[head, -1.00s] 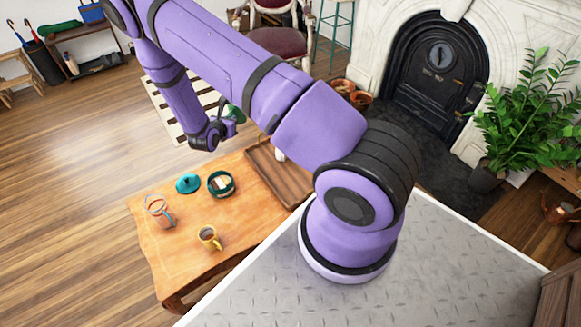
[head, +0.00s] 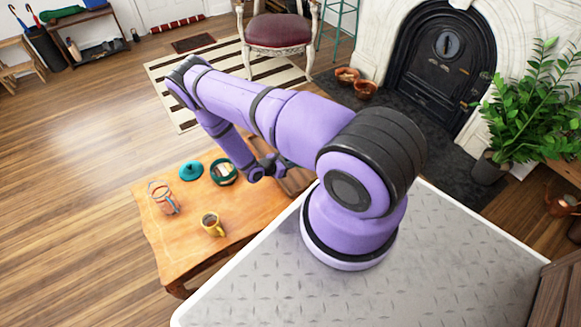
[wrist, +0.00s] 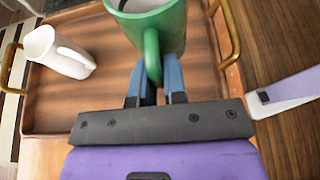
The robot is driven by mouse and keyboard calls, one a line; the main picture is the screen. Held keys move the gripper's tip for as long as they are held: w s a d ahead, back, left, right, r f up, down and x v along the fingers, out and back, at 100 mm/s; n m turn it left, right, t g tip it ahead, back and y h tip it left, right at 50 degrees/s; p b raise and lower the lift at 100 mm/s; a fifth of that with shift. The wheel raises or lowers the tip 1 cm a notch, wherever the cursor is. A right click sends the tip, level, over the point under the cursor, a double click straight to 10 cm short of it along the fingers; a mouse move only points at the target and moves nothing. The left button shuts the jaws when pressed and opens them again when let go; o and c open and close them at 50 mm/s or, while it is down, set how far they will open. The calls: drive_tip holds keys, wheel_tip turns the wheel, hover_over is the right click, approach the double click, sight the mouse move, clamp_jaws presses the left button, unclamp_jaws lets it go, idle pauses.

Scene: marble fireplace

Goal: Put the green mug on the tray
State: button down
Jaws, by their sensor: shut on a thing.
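The green mug (wrist: 150,28) is in my gripper (wrist: 154,82), whose blue fingers are shut on its handle in the wrist view. The mug is over the wooden tray (wrist: 105,95), which has brass handles; I cannot tell whether its base touches the tray. A white mug (wrist: 60,52) is on the tray's left part. In the head view my gripper (head: 268,168) is over the tray (head: 298,182), which my arm mostly hides. The green mug is not clearly visible there.
The wooden table also bears a yellow mug (head: 212,224), a glass jar with wire fittings (head: 163,197), a teal lid (head: 191,170) and a dark green round container (head: 223,171). These stand left of the tray. A red-seated chair (head: 277,31) is beyond the table.

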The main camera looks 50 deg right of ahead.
drive_tip(key=shift+f, duration=3.25)
drive_tip(key=c, duration=1.2)
unclamp_jaws()
drive_tip(key=shift+f, duration=0.15)
drive_tip(key=shift+o, duration=0.2)
drive_tip(key=shift+w+a+r, duration=0.15)
drive_tip(key=shift+a+r, duration=0.1)
drive_tip(key=v, duration=1.1)
drive_tip(key=shift+a, duration=0.3)
